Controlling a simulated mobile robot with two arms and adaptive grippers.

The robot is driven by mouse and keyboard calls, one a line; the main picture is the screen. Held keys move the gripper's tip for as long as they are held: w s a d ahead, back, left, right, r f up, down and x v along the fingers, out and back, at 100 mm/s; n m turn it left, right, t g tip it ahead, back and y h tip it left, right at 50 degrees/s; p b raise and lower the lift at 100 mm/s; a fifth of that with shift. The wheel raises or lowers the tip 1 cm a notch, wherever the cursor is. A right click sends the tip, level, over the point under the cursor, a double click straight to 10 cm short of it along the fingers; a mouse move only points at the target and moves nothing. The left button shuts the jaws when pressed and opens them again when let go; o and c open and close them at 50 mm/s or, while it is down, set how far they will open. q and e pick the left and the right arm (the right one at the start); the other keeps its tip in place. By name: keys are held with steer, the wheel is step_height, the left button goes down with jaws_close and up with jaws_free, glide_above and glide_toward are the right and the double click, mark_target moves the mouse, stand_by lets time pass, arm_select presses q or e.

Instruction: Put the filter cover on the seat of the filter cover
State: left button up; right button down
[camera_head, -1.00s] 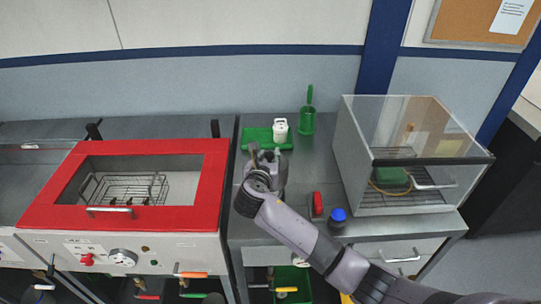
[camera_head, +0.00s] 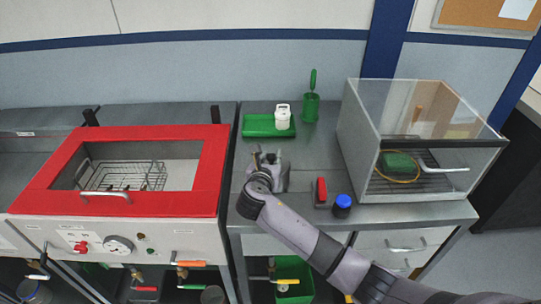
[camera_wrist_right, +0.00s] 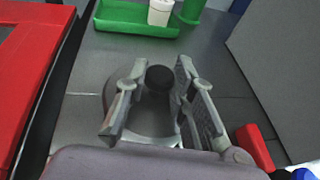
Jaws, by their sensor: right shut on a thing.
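My right gripper (camera_head: 268,158) is low over the middle of the grey bench, in front of the green tray. In the right wrist view its two fingers (camera_wrist_right: 160,68) stand on either side of a black knob on a round grey part, which I take to be the filter cover (camera_wrist_right: 159,79). The gripper is shut on it. The fingers hide part of the round body, and I cannot tell whether it touches anything below. I cannot make out the seat of the filter cover in either view. My left gripper is not in view.
A green tray (camera_head: 256,127) with a white bottle (camera_head: 282,115) and a green cup (camera_head: 311,107) stand behind. A red block (camera_head: 321,190) and a blue-capped jar (camera_head: 342,205) are right of the gripper. A glass-fronted case (camera_head: 352,150) is farther right; a red-framed bath (camera_head: 215,175) is left.

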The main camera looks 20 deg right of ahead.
steer(key=shift+f+p, duration=0.1)
steer(key=shift+p, duration=0.3)
stand_by(0.4)
steer(key=c, duration=1.3)
jaws_free()
steer(key=shift+f, duration=0.1)
